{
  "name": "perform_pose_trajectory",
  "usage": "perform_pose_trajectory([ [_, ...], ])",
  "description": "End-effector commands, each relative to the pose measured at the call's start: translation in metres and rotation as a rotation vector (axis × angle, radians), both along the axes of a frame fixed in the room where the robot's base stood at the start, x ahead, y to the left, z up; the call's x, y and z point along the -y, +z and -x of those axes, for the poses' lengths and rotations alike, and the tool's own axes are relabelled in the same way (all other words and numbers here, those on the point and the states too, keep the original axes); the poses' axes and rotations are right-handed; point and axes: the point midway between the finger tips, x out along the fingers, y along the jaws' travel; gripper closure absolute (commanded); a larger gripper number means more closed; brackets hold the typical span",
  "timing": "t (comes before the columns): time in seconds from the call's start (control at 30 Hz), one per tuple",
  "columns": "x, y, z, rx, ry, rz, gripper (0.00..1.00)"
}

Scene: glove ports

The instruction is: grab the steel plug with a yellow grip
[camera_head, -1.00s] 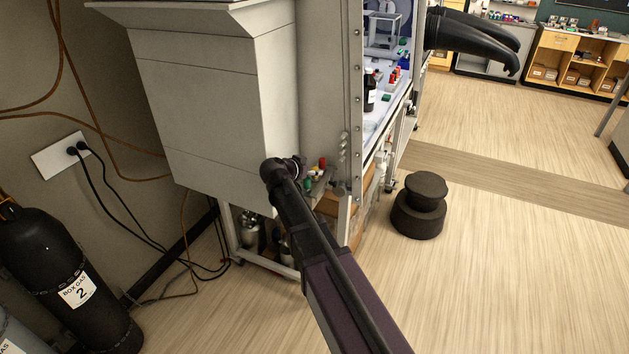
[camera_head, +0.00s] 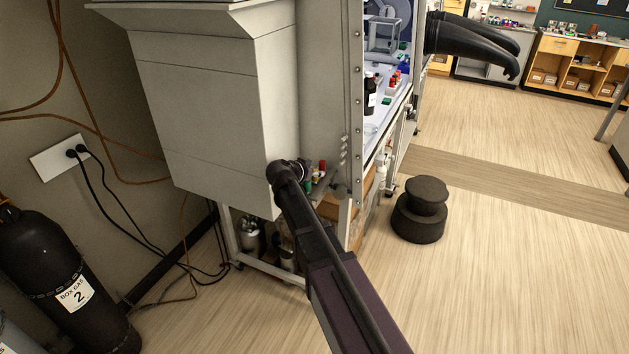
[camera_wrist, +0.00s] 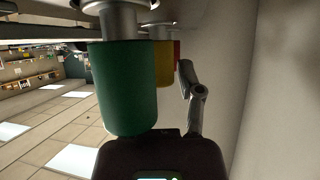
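The plug with a yellow grip (camera_wrist: 164,65) shows in the wrist view behind a nearer plug with a green grip (camera_wrist: 125,85), which hides its left part. It hangs from a steel upper part. A red grip (camera_wrist: 177,52) shows just beyond it. My gripper (camera_wrist: 162,72) points at this row. One grey finger stands right of the yellow grip, its tip close to it. The other finger is hidden, so I cannot tell the opening or any contact. In the head view my wrist is beside the green grip (camera_head: 308,186) and red grip (camera_head: 322,165).
A pale wall face runs close along the right of the wrist view. In the head view the grey cabinet (camera_head: 210,100) stands left of the plugs. A black stool (camera_head: 420,210) stands on the floor to the right. Gas cylinders (camera_head: 60,270) stand at lower left.

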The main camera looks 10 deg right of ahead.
Motion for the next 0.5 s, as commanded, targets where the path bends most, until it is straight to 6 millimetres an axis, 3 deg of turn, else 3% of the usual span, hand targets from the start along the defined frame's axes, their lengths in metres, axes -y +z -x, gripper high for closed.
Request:
perform_pose_trajectory([
  [0.03,0.0000,0.0000,0.0000,0.000,0.000,0.000,0.83],
  [0.1,0.0000,0.0000,0.0000,0.000,0.000,0.000,1.00],
  [0.5,0.0001,0.0007,0.0001,0.000,0.000,0.000,1.00],
])
